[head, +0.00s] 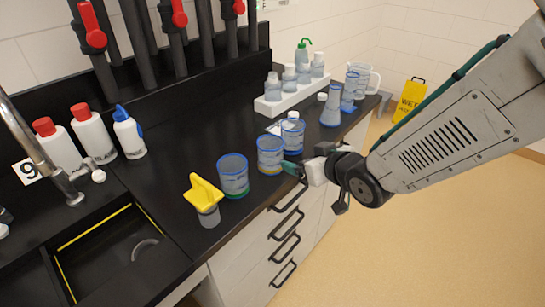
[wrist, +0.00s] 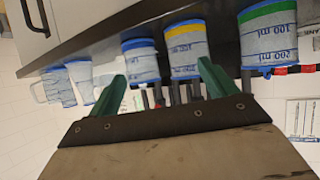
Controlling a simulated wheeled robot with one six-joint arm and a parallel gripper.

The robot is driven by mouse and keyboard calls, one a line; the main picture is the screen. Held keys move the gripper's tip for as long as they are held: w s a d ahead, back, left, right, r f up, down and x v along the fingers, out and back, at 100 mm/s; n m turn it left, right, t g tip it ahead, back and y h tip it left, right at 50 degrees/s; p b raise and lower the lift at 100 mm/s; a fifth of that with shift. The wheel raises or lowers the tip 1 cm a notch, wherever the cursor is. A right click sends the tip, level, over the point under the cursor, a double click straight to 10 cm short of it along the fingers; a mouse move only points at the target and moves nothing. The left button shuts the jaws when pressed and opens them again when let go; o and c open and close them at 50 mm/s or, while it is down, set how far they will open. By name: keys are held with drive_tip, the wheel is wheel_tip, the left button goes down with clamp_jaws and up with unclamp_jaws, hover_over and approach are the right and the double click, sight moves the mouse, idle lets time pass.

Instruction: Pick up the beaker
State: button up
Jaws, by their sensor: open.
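Several clear beakers with blue rims stand in a row near the counter's front edge. One beaker with a green base band (head: 233,176) is nearest, one with a yellow band (head: 270,154) is in the middle, and one with a blue band (head: 292,135) is behind. The wrist view shows the blue-banded beaker (wrist: 140,62), yellow-banded beaker (wrist: 187,48) and green-banded beaker (wrist: 268,36) upside down. My gripper (head: 291,168) is open and empty at the counter edge, beside the yellow-banded beaker. In the wrist view the blue- and yellow-banded beakers appear between its green fingers (wrist: 163,84).
A conical flask (head: 331,112), a jug (head: 362,77) and a white bottle rack (head: 285,101) stand farther back. Drawer handles (head: 286,222) stick out below the counter.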

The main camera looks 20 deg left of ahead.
sight(278, 159)
drive_tip(key=shift+n+g+y, duration=0.3)
drive_tip(key=shift+n+y, duration=0.1)
drive_tip(key=shift+y, duration=0.5)
drive_tip(key=a, duration=0.1)
drive_tip(key=s+a+f, duration=0.1)
drive_tip(key=a, duration=0.2)
drive_tip(key=shift+s+a+f, duration=0.2)
drive_tip(key=shift+f, duration=0.1)
drive_tip(key=x, duration=0.7)
drive_tip(key=shift+w+r, duration=0.1)
drive_tip(key=shift+r, duration=0.05)
drive_tip(key=c, duration=1)
